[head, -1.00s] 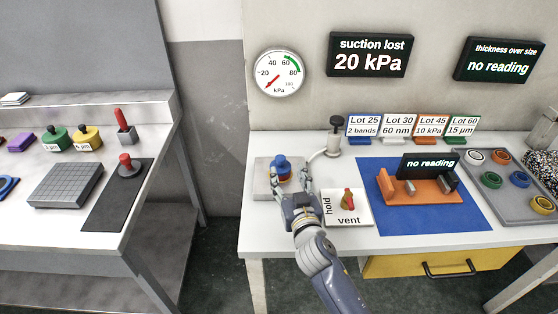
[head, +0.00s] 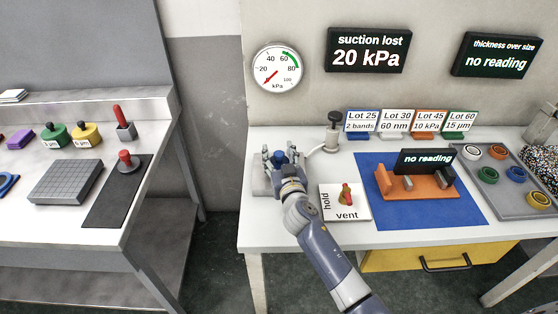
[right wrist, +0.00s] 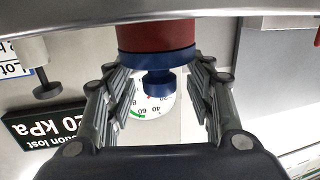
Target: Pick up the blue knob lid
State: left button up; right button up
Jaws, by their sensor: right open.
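The blue knob lid (head: 281,158) is at the grey plate (head: 262,184) on the right-hand table. In the right wrist view the lid (right wrist: 158,56) shows a blue disc with a round blue knob, against a dark red body (right wrist: 157,37). My right gripper (head: 279,156) is at the lid, and its wrist hides part of lid and plate. In the right wrist view the open fingers of the gripper (right wrist: 160,76) stand on either side of the lid, with gaps visible. My left gripper is not in view.
A black-knobbed post (head: 333,132) stands close behind and right of the gripper. The hold/vent switch (head: 345,196) is just right of my wrist. Further right are a blue mat (head: 430,216) with an orange gauge stand (head: 420,187) and a grey tray (head: 502,204) of rings.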

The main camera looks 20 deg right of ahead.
grip_shut()
jog(key=shift+r, duration=0.2)
